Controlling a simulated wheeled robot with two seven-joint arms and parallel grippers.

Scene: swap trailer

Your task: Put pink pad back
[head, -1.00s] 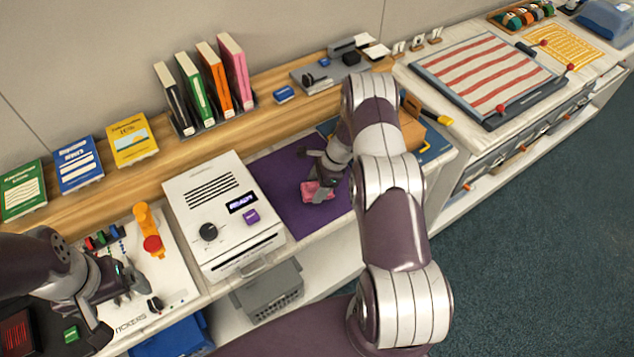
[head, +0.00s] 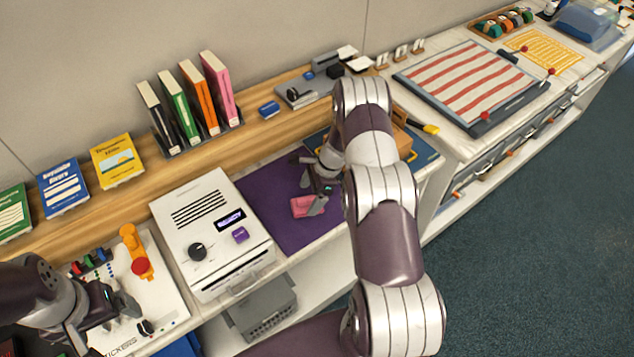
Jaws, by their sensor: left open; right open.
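The small pink pad (head: 303,207) lies on the purple mat (head: 270,208) in the head view. My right gripper (head: 318,204) is open, with its fingers at the right side of the pad. Whether a finger touches the pad I cannot tell. Part of the mat is hidden behind my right arm. My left gripper (head: 125,318) is open and empty over the white sticker board (head: 165,293) at the lower left.
A white machine (head: 212,235) with a knob stands left of the mat. Books in a rack (head: 200,137) and a stapler-like grey device (head: 303,90) stand on the wooden shelf behind. An orange-brown block (head: 402,140) is partly behind my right arm. A striped board (head: 470,80) lies farther right.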

